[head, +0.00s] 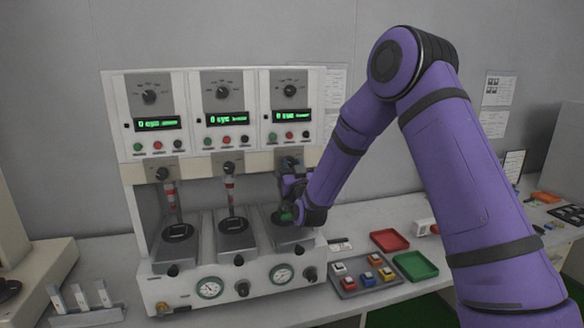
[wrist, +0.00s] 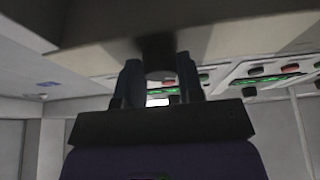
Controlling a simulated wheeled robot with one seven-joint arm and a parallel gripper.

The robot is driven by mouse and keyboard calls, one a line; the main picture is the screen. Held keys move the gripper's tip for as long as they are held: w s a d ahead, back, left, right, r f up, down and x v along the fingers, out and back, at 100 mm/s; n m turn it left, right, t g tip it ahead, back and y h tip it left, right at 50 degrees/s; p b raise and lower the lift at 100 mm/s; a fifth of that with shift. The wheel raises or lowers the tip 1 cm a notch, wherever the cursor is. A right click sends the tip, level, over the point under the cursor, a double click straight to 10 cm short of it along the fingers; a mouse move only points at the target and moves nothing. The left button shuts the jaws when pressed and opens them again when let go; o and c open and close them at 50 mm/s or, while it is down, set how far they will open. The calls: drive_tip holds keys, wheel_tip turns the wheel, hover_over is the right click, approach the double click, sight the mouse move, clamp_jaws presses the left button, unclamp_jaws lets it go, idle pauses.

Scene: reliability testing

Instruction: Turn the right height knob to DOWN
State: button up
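The right height knob (head: 289,163) sits on the beige strip under the right control panel of the white tester. My gripper (head: 291,184) is at this knob and partly hides it in the head view. In the wrist view a dark knob shape (wrist: 157,46) lies at the tips of my gripper (wrist: 159,72), between its two fingers. The fingers stand apart, and I cannot tell whether they press on the knob. The knob's pointer and labels are too dark and small to read.
The middle (head: 229,168) and left (head: 162,173) height knobs are on the same strip. Two gauges (head: 209,288) are on the tester's front. To the right lie a tray of switches (head: 345,292), a red tray (head: 389,240) and a green tray (head: 415,265).

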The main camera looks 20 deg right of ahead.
drive_tip(key=shift+m, duration=0.4)
drive_tip(key=m+h, duration=0.2)
drive_tip(key=m, duration=0.1)
drive_tip(key=m+h, duration=0.2)
drive_tip(key=m, duration=0.2)
drive_tip(key=shift+a+m+g, duration=0.2)
drive_tip(key=shift+m+g, duration=0.1)
drive_tip(key=shift+g, duration=0.1)
drive_tip(key=m+g+h, duration=0.1)
drive_tip(key=m, duration=0.1)
drive_tip(key=m+h, duration=0.1)
drive_tip(key=m, duration=0.2)
drive_tip(key=m+g+h, duration=0.1)
drive_tip(key=m, duration=0.2)
drive_tip(key=shift+a+r+g, duration=0.1)
drive_tip(key=shift+r+g, duration=0.05)
drive_tip(key=shift+g, duration=0.15)
drive_tip(key=m+g, duration=0.1)
drive_tip(key=m, duration=0.2)
drive_tip(key=m+g, duration=0.1)
drive_tip(key=m, duration=0.2)
drive_tip(key=shift+r+m, duration=0.2)
drive_tip(key=shift+m, duration=0.1)
drive_tip(key=m+g, duration=0.1)
drive_tip(key=m, duration=0.1)
drive_tip(key=m+g+y, duration=0.1)
drive_tip(key=m, duration=0.1)
drive_tip(key=shift+r+y, duration=0.1)
drive_tip(key=shift+y, duration=0.2)
drive_tip(key=shift+m, duration=0.4)
